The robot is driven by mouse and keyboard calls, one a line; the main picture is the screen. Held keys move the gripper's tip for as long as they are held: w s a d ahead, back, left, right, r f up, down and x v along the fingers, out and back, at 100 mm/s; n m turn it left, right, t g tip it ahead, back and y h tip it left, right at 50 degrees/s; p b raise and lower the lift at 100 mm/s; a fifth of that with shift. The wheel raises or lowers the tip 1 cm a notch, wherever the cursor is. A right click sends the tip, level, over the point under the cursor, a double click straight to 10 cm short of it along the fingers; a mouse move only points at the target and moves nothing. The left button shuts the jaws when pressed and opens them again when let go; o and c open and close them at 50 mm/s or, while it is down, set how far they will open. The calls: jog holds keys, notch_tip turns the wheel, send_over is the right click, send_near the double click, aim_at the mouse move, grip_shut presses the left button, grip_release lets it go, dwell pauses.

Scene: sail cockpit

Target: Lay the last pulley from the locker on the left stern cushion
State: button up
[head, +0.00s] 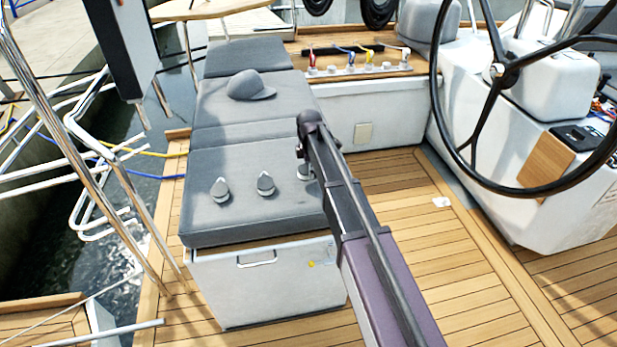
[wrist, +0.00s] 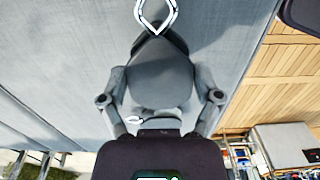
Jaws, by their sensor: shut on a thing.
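My gripper (wrist: 160,92) is shut on a grey pulley (wrist: 160,72) with a bright metal loop at its top in the wrist view. Grey cushion fabric lies behind it. In the head view the held pulley (head: 304,172) shows only partly beside my arm, over the right side of the nearest grey cushion (head: 235,220); my arm hides the rest and most of the gripper. I cannot tell whether the pulley touches the cushion. Two more grey pulleys with pale metal ends, a left one (head: 220,190) and a middle one (head: 265,184), stand on the same cushion.
A grey cap (head: 250,86) lies on the cushion behind. A white locker front (head: 265,285) with a handle is below the nearest cushion. A black steering wheel (head: 498,70) stands at right. Clear teak deck (head: 390,185) lies between. Steel rails (head: 95,150) edge the left side.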

jog(key=shift+w+a, duration=0.15)
jog(key=shift+w, duration=0.2)
jog(key=shift+f, duration=0.1)
jog(key=shift+f+b, duration=1.7)
jog(key=shift+b, duration=0.1)
jog(key=shift+f, duration=0.2)
jog(key=o, duration=1)
jog(key=shift+r, duration=0.1)
jog(key=shift+r, duration=0.15)
notch_tip(320, 180, up, 12)
jog(key=p, duration=1.2)
